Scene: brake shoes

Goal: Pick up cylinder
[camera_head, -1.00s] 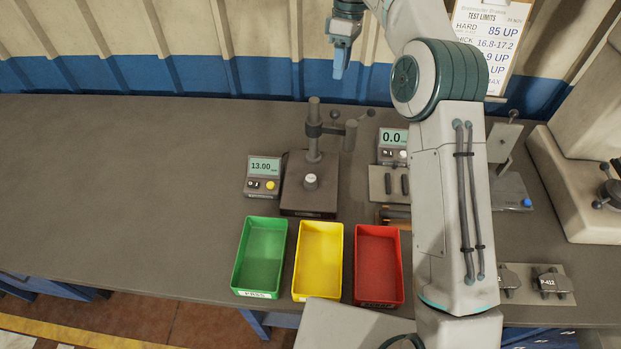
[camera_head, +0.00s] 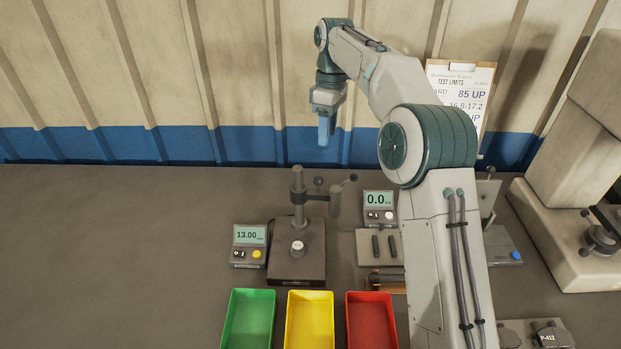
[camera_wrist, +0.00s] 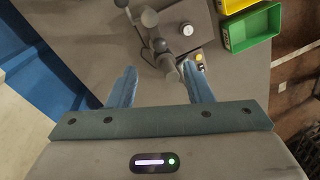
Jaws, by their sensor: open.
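A small pale cylinder (camera_head: 298,247) stands upright on the dark base of the gauge stand (camera_head: 298,265). It also shows in the wrist view (camera_wrist: 187,29), beyond the fingertips. My gripper (camera_head: 325,132) hangs fingers-down above and behind the stand, in front of the wall, apart from the cylinder. In the wrist view my gripper (camera_wrist: 158,70) has its two blue fingers spread, with nothing between them.
A post and lever arm (camera_head: 320,194) rise beside the cylinder. A 13.00 display (camera_head: 250,246) stands left of it, a 0.0 display (camera_head: 379,208) right. Green (camera_head: 248,322), yellow (camera_head: 309,322) and red (camera_head: 371,322) bins lie in front. The bench's left side is clear.

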